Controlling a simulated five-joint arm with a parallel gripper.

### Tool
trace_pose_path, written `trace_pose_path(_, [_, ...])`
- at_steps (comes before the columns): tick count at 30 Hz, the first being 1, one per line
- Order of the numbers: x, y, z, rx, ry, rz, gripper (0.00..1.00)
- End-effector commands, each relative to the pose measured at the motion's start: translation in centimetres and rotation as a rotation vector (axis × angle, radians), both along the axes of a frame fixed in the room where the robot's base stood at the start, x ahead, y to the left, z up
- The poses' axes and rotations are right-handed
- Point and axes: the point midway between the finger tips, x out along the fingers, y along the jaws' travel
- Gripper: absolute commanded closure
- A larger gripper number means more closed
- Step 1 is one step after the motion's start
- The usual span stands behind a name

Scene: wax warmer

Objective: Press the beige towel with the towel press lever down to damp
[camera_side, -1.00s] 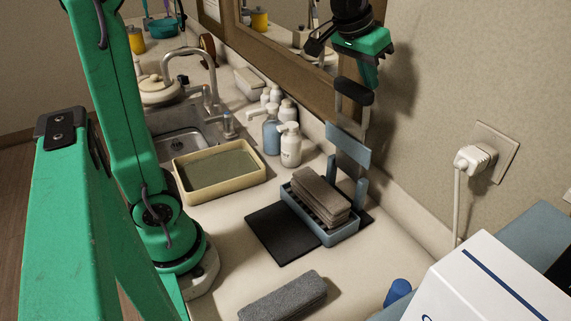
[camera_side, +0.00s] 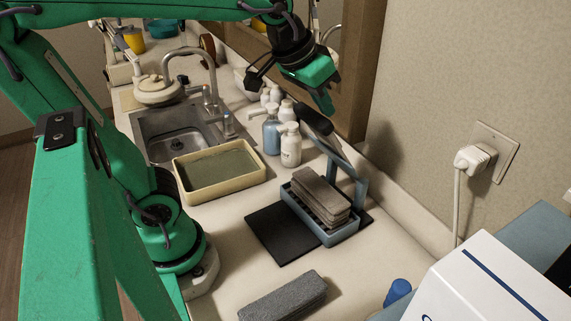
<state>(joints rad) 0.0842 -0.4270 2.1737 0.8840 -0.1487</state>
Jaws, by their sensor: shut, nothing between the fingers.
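The towel press is a blue tray (camera_side: 340,236) with a hinged lever (camera_side: 342,150) that ends in a dark handle (camera_side: 314,119). The lever leans out over the tray at an angle, its handle toward the sink side. A folded beige-brown towel (camera_side: 322,194) lies in the tray, and the lever's plate is above it, apart from it. My gripper (camera_side: 326,102) is shut and empty, with its tip just above the handle. It appears to touch or nearly touch the handle; I cannot tell which.
The press stands on a black mat (camera_side: 272,236). A grey folded towel (camera_side: 284,296) lies in front. A cream basin (camera_side: 219,172) is at the left, with pump bottles (camera_side: 290,145) behind it. A white box (camera_side: 490,285) and blue cap (camera_side: 397,292) are at right.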

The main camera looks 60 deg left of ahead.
Motion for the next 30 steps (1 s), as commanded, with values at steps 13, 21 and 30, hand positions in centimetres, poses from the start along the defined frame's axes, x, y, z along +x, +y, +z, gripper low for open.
trace_pose_path(13, [-0.5, -0.1, -0.3, -0.002, 0.001, -0.001, 1.0])
trace_pose_path(21, [-0.7, -0.1, -0.2, -0.002, 0.001, -0.001, 1.0])
trace_pose_path(30, [-2.2, -0.2, 1.0, -0.006, -0.003, -0.003, 1.0])
